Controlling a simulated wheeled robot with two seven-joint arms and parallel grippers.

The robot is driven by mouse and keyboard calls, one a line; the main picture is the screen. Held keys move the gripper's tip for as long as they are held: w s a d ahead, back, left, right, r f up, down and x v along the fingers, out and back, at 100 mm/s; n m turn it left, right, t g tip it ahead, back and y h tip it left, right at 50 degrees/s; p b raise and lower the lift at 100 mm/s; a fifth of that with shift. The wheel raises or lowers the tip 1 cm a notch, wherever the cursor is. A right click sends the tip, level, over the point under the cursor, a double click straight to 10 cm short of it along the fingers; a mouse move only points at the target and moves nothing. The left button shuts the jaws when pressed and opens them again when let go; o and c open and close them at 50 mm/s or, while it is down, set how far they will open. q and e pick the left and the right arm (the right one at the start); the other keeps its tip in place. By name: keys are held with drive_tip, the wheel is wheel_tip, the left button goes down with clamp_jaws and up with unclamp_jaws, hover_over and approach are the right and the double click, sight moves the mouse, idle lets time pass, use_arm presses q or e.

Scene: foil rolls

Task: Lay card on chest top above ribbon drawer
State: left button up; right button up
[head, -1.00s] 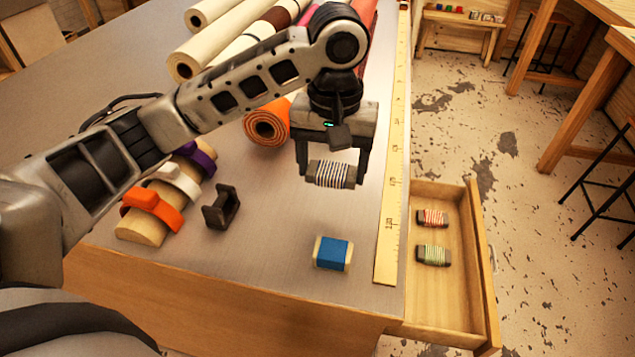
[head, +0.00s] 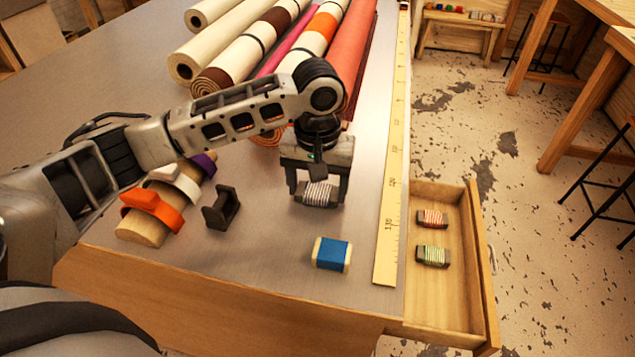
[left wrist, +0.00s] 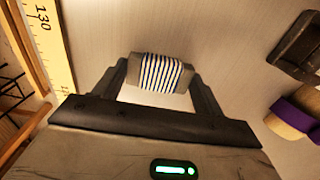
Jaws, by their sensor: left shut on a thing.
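My left gripper (head: 317,192) is shut on a dark card wound with white-and-dark striped ribbon (head: 318,195). The card lies level across the jaws, over the grey chest top (head: 270,215). I cannot tell whether it touches the surface. In the left wrist view the ribbon card (left wrist: 162,72) sits between both fingers (left wrist: 160,80). The open drawer (head: 452,300) sticks out at the right, below the top. It holds a card with red ribbon (head: 432,218) and one with green ribbon (head: 433,256). My right gripper is out of view.
A blue-wrapped block (head: 332,254) stands near the front edge. A dark empty spool holder (head: 221,208) and a wooden rod with coloured bands (head: 143,230) lie to the left. A yellow ruler (head: 393,190) runs along the right edge. Large rolls (head: 250,55) fill the back.

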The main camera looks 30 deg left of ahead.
sight(318, 191)
use_arm(q)
drive_tip(key=o, duration=1)
drive_tip(key=shift+c, duration=0.2)
wheel_tip(318, 191, up, 12)
